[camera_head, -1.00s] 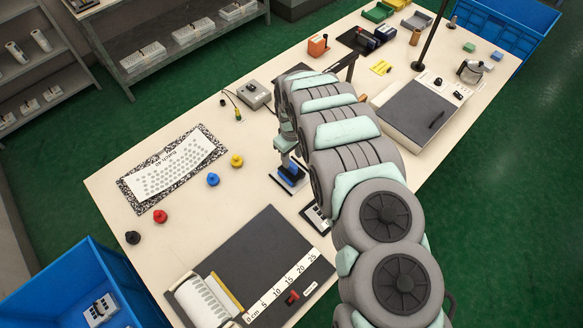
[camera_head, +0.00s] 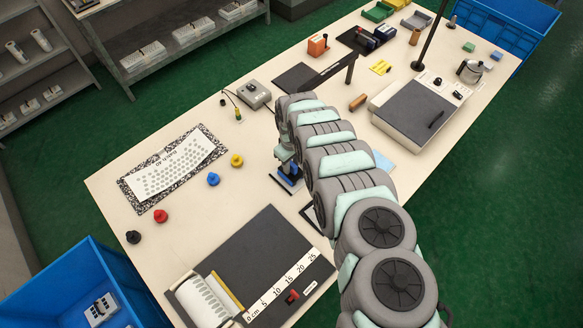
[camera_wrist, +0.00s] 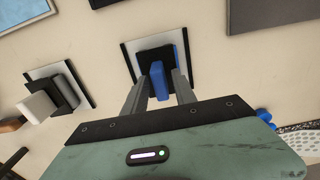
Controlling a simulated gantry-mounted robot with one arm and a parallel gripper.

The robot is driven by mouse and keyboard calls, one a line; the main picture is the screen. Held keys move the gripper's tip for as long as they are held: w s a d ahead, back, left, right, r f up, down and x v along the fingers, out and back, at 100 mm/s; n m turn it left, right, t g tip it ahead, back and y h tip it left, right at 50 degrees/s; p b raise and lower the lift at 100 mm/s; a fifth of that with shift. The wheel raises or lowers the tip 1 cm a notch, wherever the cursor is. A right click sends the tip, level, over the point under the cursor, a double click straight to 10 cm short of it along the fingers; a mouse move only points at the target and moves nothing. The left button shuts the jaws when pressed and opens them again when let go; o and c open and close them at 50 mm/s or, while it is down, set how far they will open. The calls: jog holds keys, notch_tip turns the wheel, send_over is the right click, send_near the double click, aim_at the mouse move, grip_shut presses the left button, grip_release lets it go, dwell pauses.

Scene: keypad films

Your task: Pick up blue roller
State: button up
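The blue roller (camera_head: 291,171) stands on a small pale plate with dark edges, left of my arm on the table. In the wrist view its blue block (camera_wrist: 158,82) lies between the two fingers of my gripper (camera_wrist: 160,84), with a black part and more blue behind it. My gripper (camera_head: 287,154) points down over the roller in the head view, where my arm hides part of it. The fingers stand close along both sides of the blue block; whether they press on it is unclear.
A second plate with a white-ended block (camera_wrist: 38,105) lies to the left in the wrist view. The dark cutting mat (camera_head: 262,250) lies nearer the front. Yellow (camera_head: 237,160), blue (camera_head: 213,179) and red (camera_head: 161,215) knobs lie left, with bare table between them and the roller.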

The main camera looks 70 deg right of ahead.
grip_shut()
jog(key=shift+r, duration=0.1)
dwell(0.5)
